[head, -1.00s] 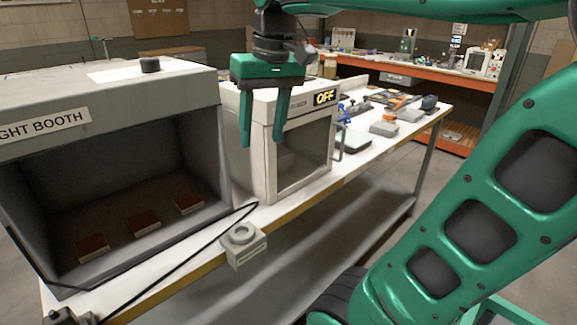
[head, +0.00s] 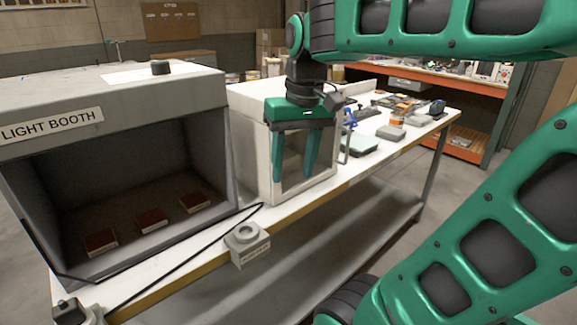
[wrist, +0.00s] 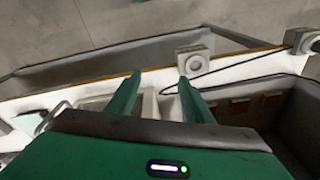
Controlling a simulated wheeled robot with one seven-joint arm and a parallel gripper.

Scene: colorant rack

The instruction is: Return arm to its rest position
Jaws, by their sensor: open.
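My gripper (head: 295,172) is green, with two fingers pointing down and spread apart with nothing between them. My green arm spans the top and right of the head view.
A grey light booth (head: 215,120) with several dark red blocks inside stands at left. A small grey box with a round ring (head: 247,245) sits at the table's front edge, with a black cable beside it. Tools lie farther right on the white table (head: 335,190).

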